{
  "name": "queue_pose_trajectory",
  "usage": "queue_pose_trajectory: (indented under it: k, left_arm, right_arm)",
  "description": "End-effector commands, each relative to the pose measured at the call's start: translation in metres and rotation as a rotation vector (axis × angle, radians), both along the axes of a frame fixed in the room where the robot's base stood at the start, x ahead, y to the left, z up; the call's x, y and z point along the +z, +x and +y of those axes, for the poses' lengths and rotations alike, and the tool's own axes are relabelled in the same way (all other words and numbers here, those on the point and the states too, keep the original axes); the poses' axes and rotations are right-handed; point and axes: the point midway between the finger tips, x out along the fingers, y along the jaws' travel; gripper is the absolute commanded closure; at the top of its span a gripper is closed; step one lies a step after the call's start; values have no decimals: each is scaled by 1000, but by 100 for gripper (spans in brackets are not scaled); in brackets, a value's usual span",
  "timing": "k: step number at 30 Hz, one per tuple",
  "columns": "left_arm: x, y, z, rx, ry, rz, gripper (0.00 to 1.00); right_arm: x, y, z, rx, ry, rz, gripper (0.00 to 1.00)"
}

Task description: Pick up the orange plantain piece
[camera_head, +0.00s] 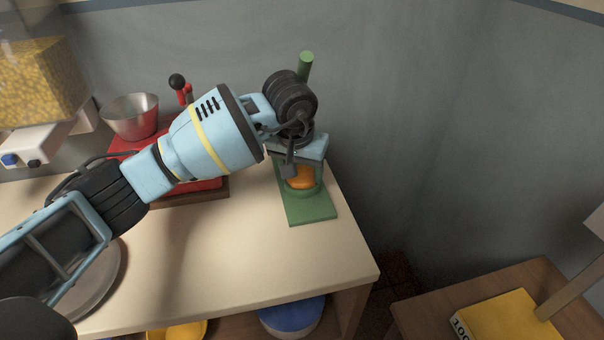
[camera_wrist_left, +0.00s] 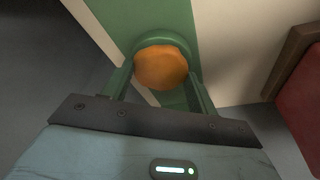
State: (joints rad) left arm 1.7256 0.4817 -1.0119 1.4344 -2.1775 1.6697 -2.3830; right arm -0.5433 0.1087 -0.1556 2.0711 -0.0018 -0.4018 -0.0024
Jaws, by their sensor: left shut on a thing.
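The orange plantain piece (camera_head: 301,178) is at the green press (camera_head: 310,208) near the right end of the counter. It also shows in the left wrist view as a round orange lump (camera_wrist_left: 161,67), with a green rim behind it. My left gripper (camera_head: 300,184) reaches down over the press. Its fingers lie on either side of the plantain piece and are shut on it. The exact finger contact is partly hidden. The green press handle (camera_head: 305,66) stands up behind my wrist. My right gripper is not in view.
A red device (camera_head: 188,186) on a wooden board and a metal bowl (camera_head: 131,117) stand left of the press, behind my left arm. A plate (camera_head: 95,290) lies at the front left. The counter's front middle (camera_head: 240,255) is clear. A grey wall stands close behind the press.

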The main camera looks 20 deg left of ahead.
Motion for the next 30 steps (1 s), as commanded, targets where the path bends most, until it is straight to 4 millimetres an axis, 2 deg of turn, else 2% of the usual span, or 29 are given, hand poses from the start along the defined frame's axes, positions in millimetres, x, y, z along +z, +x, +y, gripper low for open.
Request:
queue_pose_trajectory:
  k: [8, 15, 23, 30]
  left_arm:
    - [2, 0, 0, 0, 0, -1, 68]
    - [17, 0, -1, -1, 0, -2, 68]
    - [15, -35, -24, -5, 1, 0, 68]
    - [15, -84, -57, -6, 1, -1, 68]
  right_arm:
    - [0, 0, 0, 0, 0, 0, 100]
    - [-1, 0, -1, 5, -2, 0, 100]
    - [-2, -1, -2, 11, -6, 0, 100]
    - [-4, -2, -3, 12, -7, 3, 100]
